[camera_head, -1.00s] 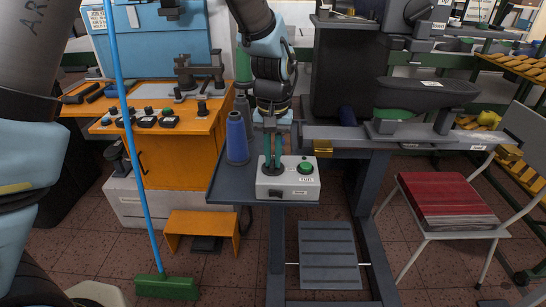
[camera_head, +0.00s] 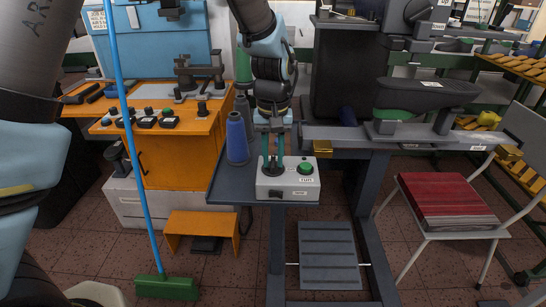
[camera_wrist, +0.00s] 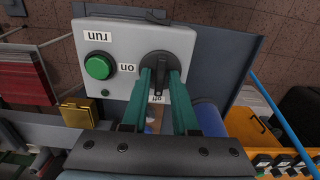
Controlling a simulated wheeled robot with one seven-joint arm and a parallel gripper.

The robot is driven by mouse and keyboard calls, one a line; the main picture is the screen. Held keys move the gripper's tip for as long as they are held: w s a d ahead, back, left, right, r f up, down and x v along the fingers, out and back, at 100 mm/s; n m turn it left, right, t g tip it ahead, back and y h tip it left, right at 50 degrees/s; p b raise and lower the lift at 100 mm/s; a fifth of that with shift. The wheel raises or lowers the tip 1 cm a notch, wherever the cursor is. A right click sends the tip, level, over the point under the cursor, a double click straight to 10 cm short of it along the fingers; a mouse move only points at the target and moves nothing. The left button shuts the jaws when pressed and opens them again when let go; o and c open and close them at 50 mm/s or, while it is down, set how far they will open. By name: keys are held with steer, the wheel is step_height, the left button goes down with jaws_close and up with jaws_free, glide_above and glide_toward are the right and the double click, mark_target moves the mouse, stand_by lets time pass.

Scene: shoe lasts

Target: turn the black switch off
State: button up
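The white control box (camera_head: 288,186) sits on the front end of the blue-grey shelf. It bears the black switch (camera_head: 273,166) on the left and a green button (camera_head: 305,168) on the right. In the wrist view, upside down, the black switch (camera_wrist: 158,66) lies between the fingertips, its handle toward the "off" label (camera_wrist: 157,98); the "on" label (camera_wrist: 127,68) is to the side. My gripper (camera_head: 273,160) points down at the switch. In the wrist view, its teal fingers (camera_wrist: 160,76) stand apart on either side of the handle, with small gaps. The fingers hide part of the knob.
A blue cone spool (camera_head: 237,138) stands close left of my gripper. A grey machine arm with a shoe last (camera_head: 425,95) is at the right. A broom with a blue handle (camera_head: 133,140) leans at the left. A red stack (camera_head: 445,200) lies on a chair.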

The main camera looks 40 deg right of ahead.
mark_target(273, 161)
steer(key=shift+o, duration=1)
steer(key=shift+r, duration=0.1)
step_height(273, 161, up, 11)
steer(key=b, duration=0.2)
steer(key=shift+f, duration=0.2)
steer(key=w+a+f+n, duration=0.2)
steer(key=w+a, duration=0.7)
steer(key=a, duration=0.3)
steer(key=a+f+n, duration=0.2)
steer(key=a, duration=1.2)
steer(key=a+f+n+t, duration=0.1)
steer(key=a+f+n, duration=0.1)
steer(key=a, duration=1.3)
steer(key=shift+f+t, duration=0.3)
steer(key=shift+f, duration=0.25)
